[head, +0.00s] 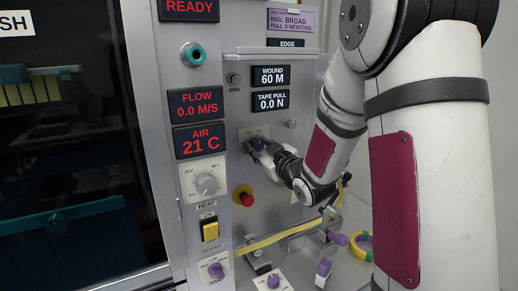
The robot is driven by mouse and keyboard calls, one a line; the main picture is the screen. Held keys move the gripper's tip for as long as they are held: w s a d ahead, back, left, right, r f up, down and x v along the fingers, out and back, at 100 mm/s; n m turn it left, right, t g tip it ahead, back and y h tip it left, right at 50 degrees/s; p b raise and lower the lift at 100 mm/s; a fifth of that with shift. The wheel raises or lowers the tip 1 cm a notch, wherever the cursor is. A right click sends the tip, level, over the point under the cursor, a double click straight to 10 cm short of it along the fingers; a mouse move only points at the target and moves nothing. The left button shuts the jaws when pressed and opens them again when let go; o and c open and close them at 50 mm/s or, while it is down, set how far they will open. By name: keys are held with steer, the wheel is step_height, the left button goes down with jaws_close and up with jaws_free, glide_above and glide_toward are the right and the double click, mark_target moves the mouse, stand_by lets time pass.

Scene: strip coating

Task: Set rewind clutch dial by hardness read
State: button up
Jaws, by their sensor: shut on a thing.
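My gripper (256,145) reaches from the right to a small pale dial plate (247,133) on the grey machine panel, below the tape pull display. It is shut on the knob at that plate; the fingers cover most of the knob, so its setting and labels cannot be read. The tape pull display (271,101) reads 0.0 N. The wound display (269,76) reads 60 M. A purple card (291,19) at the top says reel broad, pull 5 newtons. No hardness reading is legible.
A red emergency button (244,196) sits just below my gripper. To the left are a heat dial (207,184), a yellow heater switch (210,230) and a purple fan knob (216,271). A yellow strip (280,236) runs below my arm.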

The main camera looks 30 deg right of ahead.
steer(key=shift+m, duration=0.6)
steer(key=o, duration=1.1)
steer(key=s, duration=0.7)
steer(key=shift+s+d, duration=0.15)
steer(key=shift+s, duration=0.1)
